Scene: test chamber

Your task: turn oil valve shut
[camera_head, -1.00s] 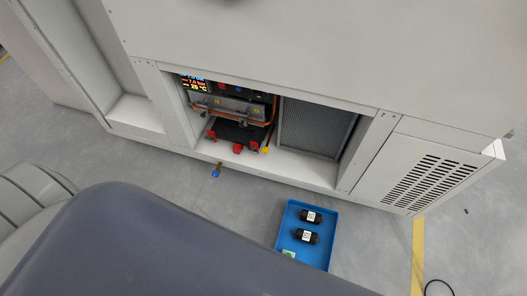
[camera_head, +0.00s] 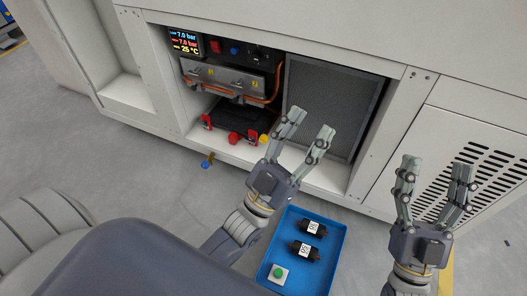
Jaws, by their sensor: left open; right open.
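A small brass-coloured fitting with a blue handle (camera_head: 207,163) sticks out below the front edge of the cabinet opening. A red round knob (camera_head: 235,138) and a yellow knob (camera_head: 264,139) sit at the bottom of the opening. No label shows which one is the oil valve. My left gripper (camera_head: 311,126) is open and empty, in front of the opening and to the right of these parts. My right gripper (camera_head: 437,168) is open and empty, in front of the vented panel, far from them.
A display (camera_head: 185,42) reads 7.0 bar, 7.0 bar and 25 °C. A grey filter panel (camera_head: 325,105) fills the opening's right side. A blue tray (camera_head: 338,243) on the floor holds two black cylinders and a green button box (camera_head: 278,273).

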